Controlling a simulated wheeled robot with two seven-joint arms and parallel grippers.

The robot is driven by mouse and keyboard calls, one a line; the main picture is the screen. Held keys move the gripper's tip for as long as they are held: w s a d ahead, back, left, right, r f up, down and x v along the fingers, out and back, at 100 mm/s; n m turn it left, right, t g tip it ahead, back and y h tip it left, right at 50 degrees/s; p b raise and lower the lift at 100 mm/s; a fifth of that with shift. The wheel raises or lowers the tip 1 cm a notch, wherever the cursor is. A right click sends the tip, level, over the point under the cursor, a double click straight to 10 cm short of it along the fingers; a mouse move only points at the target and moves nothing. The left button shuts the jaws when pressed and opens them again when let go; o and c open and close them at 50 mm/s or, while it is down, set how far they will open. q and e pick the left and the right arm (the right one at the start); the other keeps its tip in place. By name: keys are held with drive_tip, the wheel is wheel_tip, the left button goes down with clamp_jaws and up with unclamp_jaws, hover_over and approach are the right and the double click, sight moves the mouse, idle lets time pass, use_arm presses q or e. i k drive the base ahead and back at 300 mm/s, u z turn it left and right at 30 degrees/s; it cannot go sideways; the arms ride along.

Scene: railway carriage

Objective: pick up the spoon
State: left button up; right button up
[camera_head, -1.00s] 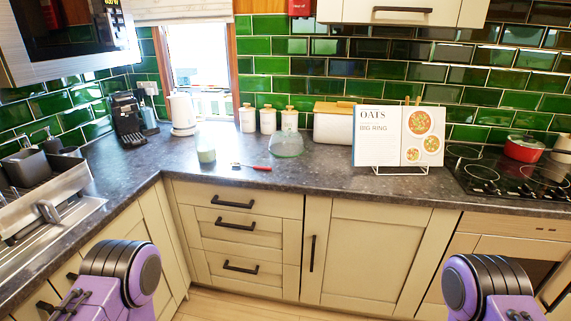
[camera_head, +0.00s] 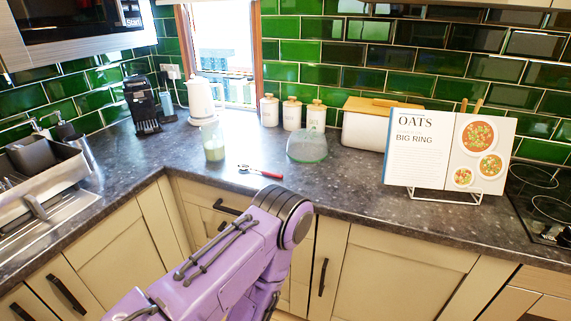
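A small utensil with a red handle and a silvery head, which looks like the spoon (camera_head: 262,171), lies on the dark worktop (camera_head: 345,185) near its front edge. It lies between a glass with pale green contents (camera_head: 213,145) and an upturned clear green bowl (camera_head: 307,146). My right arm and gripper are out of view. Nothing touches the spoon.
A cookbook on a wire stand (camera_head: 445,194) is at the right, with a white bread bin (camera_head: 363,131) behind it. White canisters (camera_head: 291,113), a kettle (camera_head: 201,102) and a coffee machine (camera_head: 142,105) stand along the back. The sink (camera_head: 75,165) is left. Worktop around the spoon is mostly clear.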

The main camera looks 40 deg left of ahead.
sight(244, 167)
drive_tip(key=u, duration=0.4)
drive_tip(key=i, duration=0.7)
drive_tip(key=u, duration=0.65)
